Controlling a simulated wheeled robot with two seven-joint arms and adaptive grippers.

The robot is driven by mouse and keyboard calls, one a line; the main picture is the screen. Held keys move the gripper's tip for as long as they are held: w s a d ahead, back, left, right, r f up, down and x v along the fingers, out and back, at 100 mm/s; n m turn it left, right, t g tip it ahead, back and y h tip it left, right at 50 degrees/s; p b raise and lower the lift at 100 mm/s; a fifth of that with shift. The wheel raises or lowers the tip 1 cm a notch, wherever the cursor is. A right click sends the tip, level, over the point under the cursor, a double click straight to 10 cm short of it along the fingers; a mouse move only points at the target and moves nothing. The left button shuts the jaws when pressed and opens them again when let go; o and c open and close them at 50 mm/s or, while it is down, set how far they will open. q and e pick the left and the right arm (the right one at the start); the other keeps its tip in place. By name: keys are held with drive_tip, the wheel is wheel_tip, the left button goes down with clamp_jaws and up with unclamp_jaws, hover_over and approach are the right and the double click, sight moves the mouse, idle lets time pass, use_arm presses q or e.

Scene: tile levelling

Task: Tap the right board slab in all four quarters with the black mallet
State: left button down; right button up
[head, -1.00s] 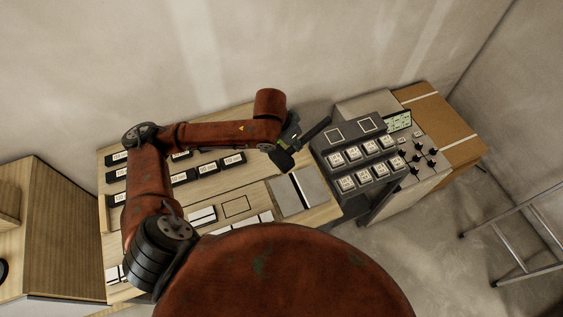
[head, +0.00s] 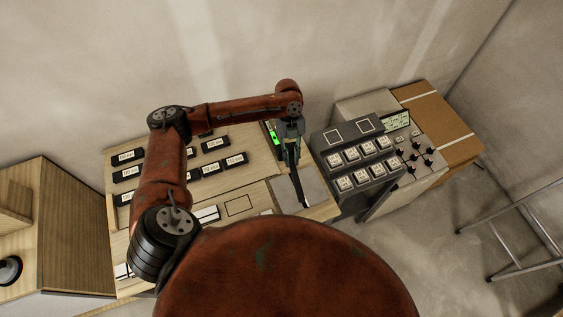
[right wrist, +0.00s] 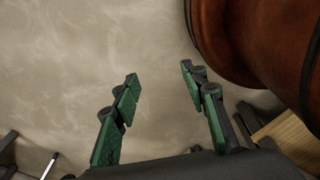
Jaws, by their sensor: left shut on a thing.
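My left gripper (head: 290,143) reaches in over the far right of the wooden bench and points down. It is shut on the black mallet (head: 296,182), a dark bar running down from the fingers across the slabs. The mallet's head is hard to make out, and I cannot tell whether it touches a slab. The right board slab (head: 314,189) is a grey plate at the bench's right end, partly covered by the mallet. The left slab (head: 284,197) lies beside it. My right gripper (right wrist: 160,80) is open and empty, with green finger pads, in the right wrist view.
Several black labelled blocks (head: 215,145) lie on the bench (head: 250,185) to the left. A bright green patch (head: 274,138) shows beside the left gripper. A dark panel of labelled blocks (head: 350,140) stands close to the right of the slabs. A metal frame (head: 520,235) stands farther right.

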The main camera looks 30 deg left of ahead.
use_arm(q)
drive_tip(key=m+y, duration=0.1)
drive_tip(key=m, duration=0.1)
drive_tip(key=shift+s+f+m, duration=0.1)
drive_tip(key=shift+m, duration=0.3)
drive_tip(key=a+f+m+y+b, duration=0.1)
drive_tip(key=f+m, duration=0.2)
drive_tip(key=m, duration=0.1)
drive_tip(key=s+f+m+y+b, duration=0.1)
drive_tip(key=f+m+y+b, duration=0.1)
drive_tip(key=f+m, duration=0.2)
drive_tip(key=s+a+f+m+y+b, duration=0.1)
drive_tip(key=f+m, duration=0.3)
drive_tip(key=m, duration=0.1)
drive_tip(key=shift+a+f+y+b, duration=0.2)
drive_tip(key=shift+a+y+b, duration=0.15)
drive_tip(key=shift+y, duration=0.05)
use_arm(e)
wheel_tip(320, 180, down, 4)
use_arm(q)
wheel_tip(320, 180, up, 5)
drive_tip(key=p, duration=0.4)
drive_tip(key=shift+s+f, duration=0.1)
drive_tip(key=shift+f, duration=0.05)
use_arm(e)
drive_tip(key=r, duration=0.2)
drive_tip(key=w+r, duration=0.1)
drive_tip(key=r, duration=0.1)
drive_tip(key=shift+a+r, duration=0.1)
